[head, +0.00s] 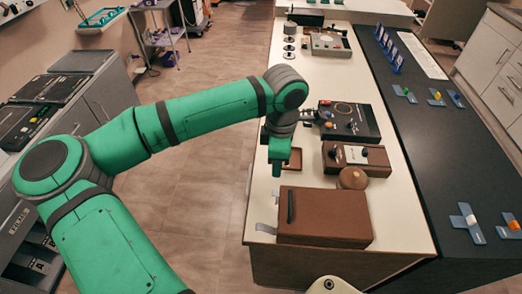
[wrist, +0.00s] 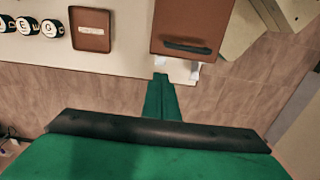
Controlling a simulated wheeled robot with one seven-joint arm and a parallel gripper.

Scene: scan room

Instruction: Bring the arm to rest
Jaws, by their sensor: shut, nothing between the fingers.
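My arm is green with dark joint bands and reaches across from the left in the head view. My gripper (head: 278,168) points down over the left edge of the white counter (head: 384,207). It is shut and empty. In the wrist view the two green fingers of my gripper (wrist: 160,78) lie together. A brown box (head: 330,217) with a dark handle sits on the counter, nearer the camera than my gripper. The box also shows in the wrist view (wrist: 192,22). A small brown tray (head: 295,161) is partly hidden behind my gripper.
Beyond the tray are a brown device (head: 374,158) and a black device (head: 361,122). A brown domed object (head: 352,178) stands behind the box. A dark counter (head: 449,172) with small coloured items runs along the right. The floor (head: 192,190) left of the white counter is clear.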

